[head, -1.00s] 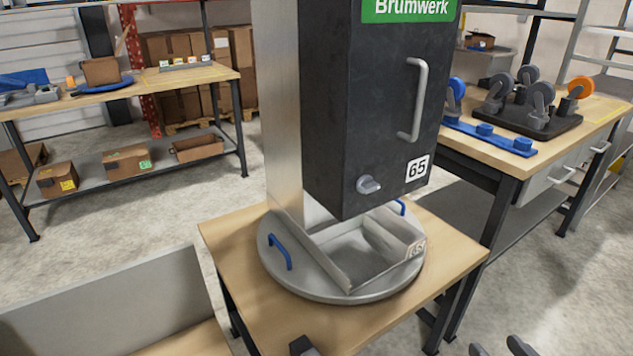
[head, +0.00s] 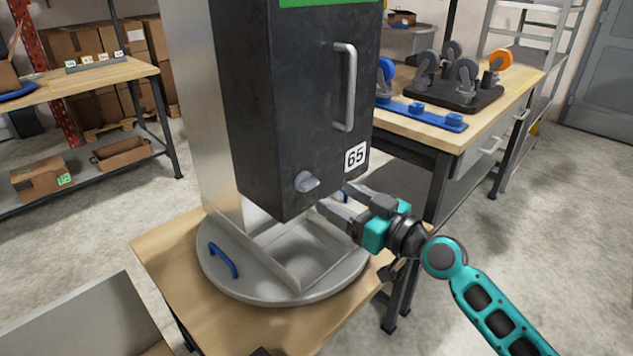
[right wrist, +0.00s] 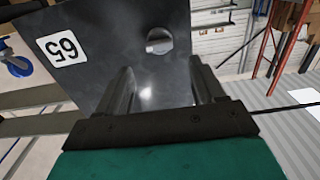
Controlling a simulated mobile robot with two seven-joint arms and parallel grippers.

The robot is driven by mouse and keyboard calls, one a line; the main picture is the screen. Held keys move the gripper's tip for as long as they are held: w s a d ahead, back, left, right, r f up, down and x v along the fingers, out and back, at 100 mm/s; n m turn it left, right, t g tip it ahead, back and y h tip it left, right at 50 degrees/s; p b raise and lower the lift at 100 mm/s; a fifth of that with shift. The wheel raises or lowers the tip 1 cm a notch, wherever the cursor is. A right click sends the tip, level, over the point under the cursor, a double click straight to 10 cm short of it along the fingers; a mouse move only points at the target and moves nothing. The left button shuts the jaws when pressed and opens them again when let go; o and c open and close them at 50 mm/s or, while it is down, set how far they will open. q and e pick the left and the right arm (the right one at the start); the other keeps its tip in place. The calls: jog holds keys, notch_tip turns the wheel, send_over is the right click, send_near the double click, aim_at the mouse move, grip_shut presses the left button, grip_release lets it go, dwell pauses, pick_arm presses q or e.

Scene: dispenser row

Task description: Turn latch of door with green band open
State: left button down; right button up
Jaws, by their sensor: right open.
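The dark door (head: 305,95) of the dispenser carries a green band (head: 325,3), cut off at the top of the head view. Its grey latch knob (head: 306,181) sits low on the door, left of the "65" label, and also shows in the right wrist view (right wrist: 159,41). My right gripper (head: 340,197) is open and empty, just right of and a little below the latch, apart from it. In the right wrist view its fingers (right wrist: 162,68) point toward the door, with the latch beyond the gap between them. A dark tip at the bottom edge may be my left gripper (head: 262,352).
A vertical handle (head: 345,87) stands out from the door above the latch. A bench with casters (head: 470,85) stands at right.

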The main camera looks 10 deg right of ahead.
aim_at(313, 185)
jog(key=x, duration=0.6)
jog(key=shift+w+a, duration=0.1)
jog(key=shift+a, duration=0.05)
jog(key=c, duration=1.1)
